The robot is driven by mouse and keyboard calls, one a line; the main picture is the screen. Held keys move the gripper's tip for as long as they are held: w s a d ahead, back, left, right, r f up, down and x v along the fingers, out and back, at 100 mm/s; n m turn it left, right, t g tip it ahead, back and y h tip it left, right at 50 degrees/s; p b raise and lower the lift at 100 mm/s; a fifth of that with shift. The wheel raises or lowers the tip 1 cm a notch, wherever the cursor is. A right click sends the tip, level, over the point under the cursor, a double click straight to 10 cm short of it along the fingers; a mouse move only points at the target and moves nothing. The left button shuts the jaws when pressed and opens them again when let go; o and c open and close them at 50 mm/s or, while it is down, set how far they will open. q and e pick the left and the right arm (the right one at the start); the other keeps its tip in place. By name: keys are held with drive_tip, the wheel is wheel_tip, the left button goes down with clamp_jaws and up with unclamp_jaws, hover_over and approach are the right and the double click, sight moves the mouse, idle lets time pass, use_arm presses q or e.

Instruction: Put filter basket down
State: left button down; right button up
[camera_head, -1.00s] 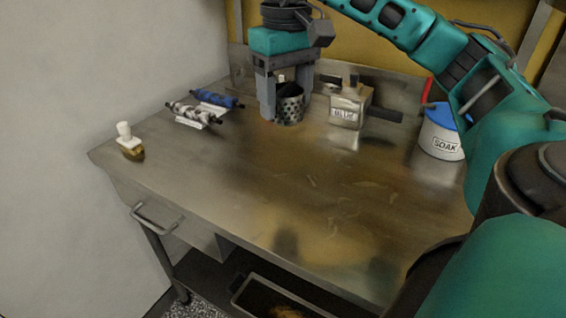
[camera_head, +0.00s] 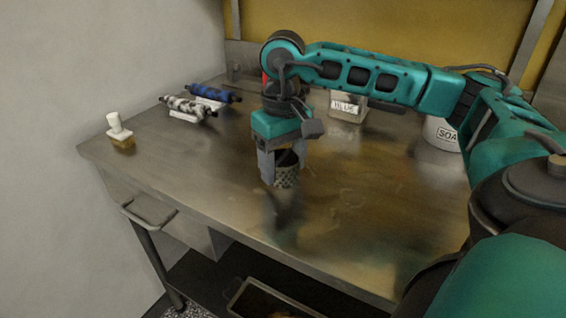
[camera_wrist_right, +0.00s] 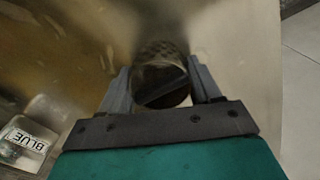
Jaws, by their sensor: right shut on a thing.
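The filter basket (camera_head: 286,172) is a dark perforated metal cup. My right gripper (camera_head: 279,170) is shut on it, over the left-middle part of the steel table (camera_head: 200,200). The basket looks upright; whether its bottom touches the table I cannot tell. In the right wrist view the basket (camera_wrist_right: 160,75) sits between the two fingers of my right gripper (camera_wrist_right: 162,88), its round opening facing the camera. My left gripper is not in view.
A blue roller and a white-and-black roller (camera_head: 190,107) lie at the back left. A white-handled brush (camera_head: 119,132) stands near the left edge. A labelled box (camera_head: 347,107) and a SOAK tub (camera_head: 441,134) stand behind and right. The table front is clear.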

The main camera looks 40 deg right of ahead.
drive_tip(key=o, duration=0.7)
drive_tip(key=shift+f, duration=0.2)
drive_tip(key=o, duration=0.4)
drive_tip(key=shift+r, duration=0.1)
drive_tip(key=shift+o, duration=0.2)
